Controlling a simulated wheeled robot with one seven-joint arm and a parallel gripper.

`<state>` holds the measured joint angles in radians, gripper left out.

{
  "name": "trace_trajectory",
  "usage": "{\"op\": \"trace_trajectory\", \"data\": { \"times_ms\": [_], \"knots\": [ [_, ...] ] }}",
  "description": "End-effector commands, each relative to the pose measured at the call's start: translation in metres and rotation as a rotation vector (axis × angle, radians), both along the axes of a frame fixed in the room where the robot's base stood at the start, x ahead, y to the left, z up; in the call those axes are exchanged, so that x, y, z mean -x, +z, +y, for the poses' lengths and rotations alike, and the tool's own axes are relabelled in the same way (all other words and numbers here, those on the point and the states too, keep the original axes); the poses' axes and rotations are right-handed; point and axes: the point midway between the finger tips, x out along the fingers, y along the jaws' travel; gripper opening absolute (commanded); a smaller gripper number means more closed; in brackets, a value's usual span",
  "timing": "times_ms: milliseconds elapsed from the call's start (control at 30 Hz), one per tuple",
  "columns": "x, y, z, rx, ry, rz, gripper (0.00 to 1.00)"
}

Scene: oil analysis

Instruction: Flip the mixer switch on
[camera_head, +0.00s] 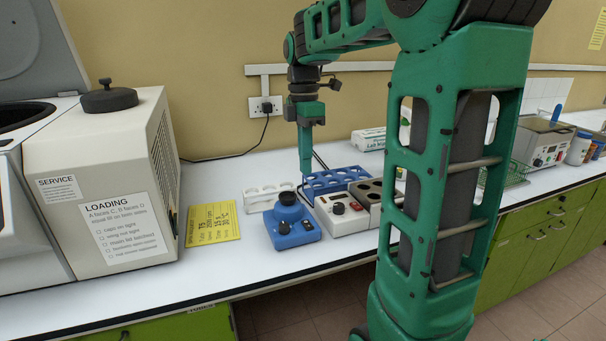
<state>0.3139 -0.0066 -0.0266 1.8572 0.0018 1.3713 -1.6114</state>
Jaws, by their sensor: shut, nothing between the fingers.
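The mixer (292,232) is a small blue unit with a black round cup on top. It stands on the white bench near the middle of the view, with small controls on its front face. Its switch is too small here to tell its position. My gripper (306,174) points down behind the mixer and a little to its right, near the blue rack. Its fingers are together with nothing held. I cannot tell how high the fingertips are above the bench, but they appear apart from the mixer.
A blue tube rack (335,180), a white rack (262,197) and a white heater block unit (340,213) stand close around the mixer. A yellow card (213,224) lies to the left, near the large centrifuge (100,190). The bench front before the mixer is clear.

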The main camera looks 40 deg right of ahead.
Motion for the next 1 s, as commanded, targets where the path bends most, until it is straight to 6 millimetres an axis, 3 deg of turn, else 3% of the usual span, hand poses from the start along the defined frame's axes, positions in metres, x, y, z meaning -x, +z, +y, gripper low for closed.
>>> {"op": "trace_trajectory", "data": {
  "times_ms": [200,567,767,1000],
  "knots": [
    [0.012,0.001,0.004,-0.010,0.001,0.027,0.00],
    [0.013,-0.002,0.004,-0.010,0.000,0.029,0.00],
    [0.016,-0.026,0.005,-0.011,0.001,0.031,0.00],
    [0.021,-0.071,0.007,-0.011,0.002,0.032,0.00]
  ]
}}
